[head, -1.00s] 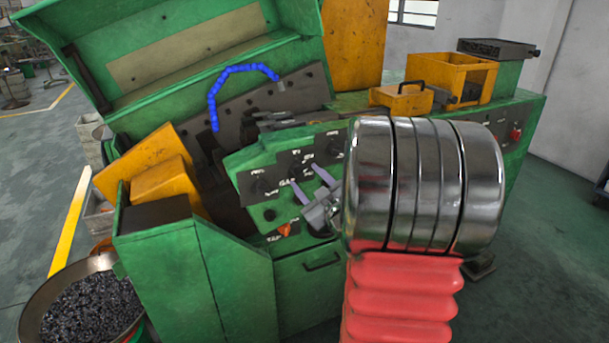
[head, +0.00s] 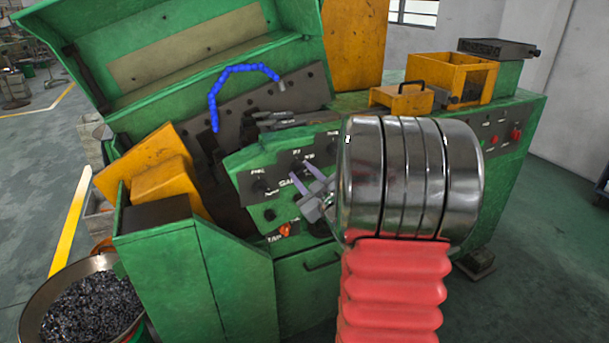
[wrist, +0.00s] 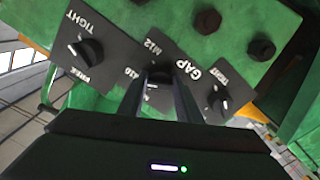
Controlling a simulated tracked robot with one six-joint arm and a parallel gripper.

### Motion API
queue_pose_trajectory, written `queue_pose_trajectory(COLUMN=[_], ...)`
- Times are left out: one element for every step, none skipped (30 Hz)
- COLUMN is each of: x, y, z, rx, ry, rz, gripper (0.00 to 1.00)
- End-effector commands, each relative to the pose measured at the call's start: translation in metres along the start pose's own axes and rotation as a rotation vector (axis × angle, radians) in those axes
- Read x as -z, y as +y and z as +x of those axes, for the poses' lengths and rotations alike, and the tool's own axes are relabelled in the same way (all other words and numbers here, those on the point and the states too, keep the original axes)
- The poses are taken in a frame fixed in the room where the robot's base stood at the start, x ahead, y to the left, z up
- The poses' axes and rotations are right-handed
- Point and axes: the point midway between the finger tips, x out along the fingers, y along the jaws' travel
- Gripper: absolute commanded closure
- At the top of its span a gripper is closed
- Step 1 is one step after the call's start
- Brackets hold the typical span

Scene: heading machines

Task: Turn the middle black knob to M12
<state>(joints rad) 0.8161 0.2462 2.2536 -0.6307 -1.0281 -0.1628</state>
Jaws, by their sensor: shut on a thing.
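The middle black knob (wrist: 158,76) shows in the wrist view on a dark plate of the green panel (wrist: 225,35). An M12 label (wrist: 153,45) is printed just above it. My gripper (wrist: 160,90) has its fingers on either side of this knob and is shut on it. The fingers hide part of the knob, and I cannot tell for sure which mark it points to. In the head view my gripper (head: 316,180) is at the panel, and my arm covers the panel's right part.
Other black knobs stand close on both sides, one at left (wrist: 86,50) and one at right (wrist: 218,100). In the head view an orange-red knob (head: 285,230) sits below, and the raised green lid (head: 180,50) is behind.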

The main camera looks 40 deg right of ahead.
Motion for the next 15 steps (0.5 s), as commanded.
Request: queue_pose_trajectory(x=[-0.0001, -0.0001, -0.0001, -0.0001, -0.0001, -0.0023, -0.0015, -0.0011, -0.0008, -0.0007, -0.0005, -0.0004, -0.0003, -0.0003, -0.0002], y=[-0.0006, -0.0006, -0.0007, -0.0007, -0.0007, 0.0029, 0.0017, 0.001, 0.0004, 0.0001, -0.0002, -0.0004, -0.0006, -0.0007, -0.0008], z=[-0.0001, -0.0001, -0.0002, -0.0002, -0.0002, 0.0009, 0.0006, 0.0005, 0.0003, 0.0002, 0.0002, 0.0001, 0.0001, 0.0001, 0.0], rx=[0.001, 0.001, 0.001, 0.001, 0.001, 0.0, 0.0, 0.001, 0.001, 0.001, 0.001, 0.001, 0.001, 0.001, 0.001], ry=[0.0, 0.0, 0.0, 0.0, 0.0, -0.001, 0.0, -0.001, -0.001, -0.001, -0.001, -0.001, -0.001, -0.001, -0.001], rz=[0.0, 0.0, 0.0, 0.0, 0.0, 0.001, 0.001, 0.002, 0.003, 0.005, 0.008, 0.013, 0.017, 0.023, 0.032], gripper=[0.82, 0.84, 0.87, 0.89, 0.91, 0.91, 0.91, 0.91, 0.91, 0.91, 0.91, 0.91, 0.91, 0.91, 0.91])
